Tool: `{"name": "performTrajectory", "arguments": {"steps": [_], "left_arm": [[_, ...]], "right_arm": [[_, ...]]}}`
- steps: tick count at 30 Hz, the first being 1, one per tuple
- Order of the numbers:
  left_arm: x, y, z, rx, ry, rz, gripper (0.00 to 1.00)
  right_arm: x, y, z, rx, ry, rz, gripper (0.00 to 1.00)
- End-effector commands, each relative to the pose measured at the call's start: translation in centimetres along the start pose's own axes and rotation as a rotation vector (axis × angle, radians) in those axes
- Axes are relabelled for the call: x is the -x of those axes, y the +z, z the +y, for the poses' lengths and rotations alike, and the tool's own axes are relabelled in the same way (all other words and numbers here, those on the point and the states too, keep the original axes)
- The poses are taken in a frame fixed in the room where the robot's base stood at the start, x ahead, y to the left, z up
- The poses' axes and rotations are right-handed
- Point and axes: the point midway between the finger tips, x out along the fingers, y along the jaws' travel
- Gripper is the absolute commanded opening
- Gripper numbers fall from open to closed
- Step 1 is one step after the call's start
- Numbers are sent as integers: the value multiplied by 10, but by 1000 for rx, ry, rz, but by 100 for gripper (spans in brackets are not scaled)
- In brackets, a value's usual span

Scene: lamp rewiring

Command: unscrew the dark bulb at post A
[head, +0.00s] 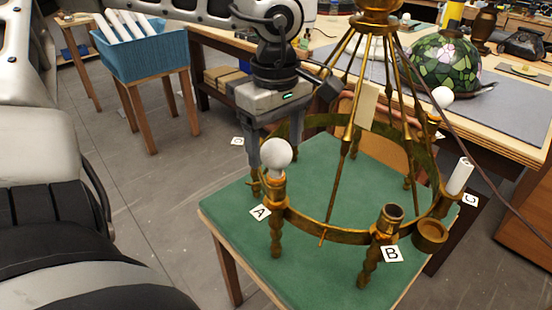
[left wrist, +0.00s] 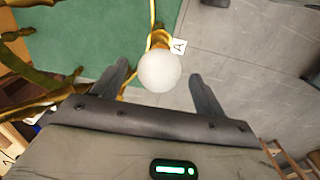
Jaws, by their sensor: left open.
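A round, whitish, unlit bulb (head: 276,153) stands upright in the brass socket (head: 274,188) at post A, beside the A tag (head: 260,213) of the chandelier. My left gripper (head: 274,149) comes down from above, with its fingers apart on either side of the bulb. In the left wrist view, the bulb (left wrist: 159,72) lies between the open fingertips (left wrist: 160,70), with a visible gap on each side. The A tag (left wrist: 179,46) shows just beyond it. My right gripper is not in view.
The brass chandelier ring (head: 345,236) stands on a green-topped table (head: 226,215). Its slanting rods rise right of my gripper. Post B (head: 390,222) has an open, empty cup; another post holds a white sleeve (head: 460,176). A blue bin (head: 146,52) and a stained-glass shade (head: 444,62) are farther back.

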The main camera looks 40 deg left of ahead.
Motion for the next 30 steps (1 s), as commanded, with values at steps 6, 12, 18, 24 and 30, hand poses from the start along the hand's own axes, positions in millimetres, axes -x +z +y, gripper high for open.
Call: {"name": "performTrajectory", "arguments": {"steps": [6,12,18,24,30], "left_arm": [[-33,0,0,1,-3,-1,72],[-45,0,0,0,-1,-1,72],[-46,0,0,1,0,-1,72],[-46,0,0,1,0,-1,39],[-46,0,0,1,0,-1,27]], "right_arm": [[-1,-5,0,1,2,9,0],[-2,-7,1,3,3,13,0],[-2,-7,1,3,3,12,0],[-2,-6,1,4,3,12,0],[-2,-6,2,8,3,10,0]]}}
